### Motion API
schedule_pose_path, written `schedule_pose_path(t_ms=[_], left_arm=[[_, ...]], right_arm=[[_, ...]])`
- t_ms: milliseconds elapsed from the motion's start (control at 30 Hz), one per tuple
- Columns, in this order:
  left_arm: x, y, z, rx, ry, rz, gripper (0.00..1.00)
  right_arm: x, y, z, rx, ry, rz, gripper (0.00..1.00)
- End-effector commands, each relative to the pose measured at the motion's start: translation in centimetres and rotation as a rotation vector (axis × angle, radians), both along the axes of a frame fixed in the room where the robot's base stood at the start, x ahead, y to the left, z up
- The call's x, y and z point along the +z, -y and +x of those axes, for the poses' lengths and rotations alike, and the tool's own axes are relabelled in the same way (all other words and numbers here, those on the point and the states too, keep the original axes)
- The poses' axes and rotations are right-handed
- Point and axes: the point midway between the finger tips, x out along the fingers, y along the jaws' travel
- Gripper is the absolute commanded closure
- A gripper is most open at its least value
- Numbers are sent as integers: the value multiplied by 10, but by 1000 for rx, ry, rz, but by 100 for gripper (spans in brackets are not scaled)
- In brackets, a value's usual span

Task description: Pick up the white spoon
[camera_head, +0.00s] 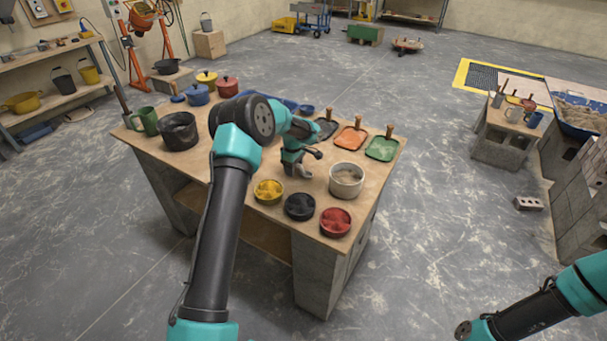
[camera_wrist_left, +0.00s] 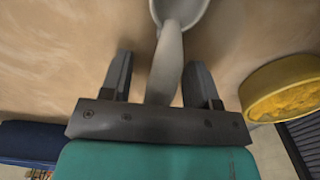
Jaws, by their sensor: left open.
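The white spoon (camera_wrist_left: 168,62) lies on the tabletop in the left wrist view, its bowl at the top edge and its handle running down between my fingers. The bowl is cut off by the frame. My left gripper (camera_wrist_left: 160,70) is open, with one finger on each side of the handle and a gap visible on both sides. In the head view my left gripper (camera_head: 298,170) is low over the table, behind the yellow tub, and the spoon is mostly hidden there. My right gripper is out of frame; only part of my right arm shows at the lower right.
A yellow tub (camera_head: 268,191), black tub (camera_head: 299,207) and red tub (camera_head: 335,222) stand along the table's front. A white pot (camera_head: 346,180) with sandy contents is right of the gripper.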

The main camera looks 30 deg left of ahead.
Motion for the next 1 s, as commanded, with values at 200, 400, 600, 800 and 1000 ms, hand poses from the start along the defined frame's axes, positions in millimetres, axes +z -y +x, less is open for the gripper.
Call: schedule_pose_path(t_ms=[200,400,600,800,1000], left_arm=[[0,0,0,0,0,0,45],[0,0,0,0,0,0,47],[0,0,0,0,0,0,66],[0,0,0,0,-1,0,85],[0,0,0,0,-1,0,100]], right_arm=[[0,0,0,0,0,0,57],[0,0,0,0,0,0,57],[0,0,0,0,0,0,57],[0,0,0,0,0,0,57],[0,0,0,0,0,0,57]])
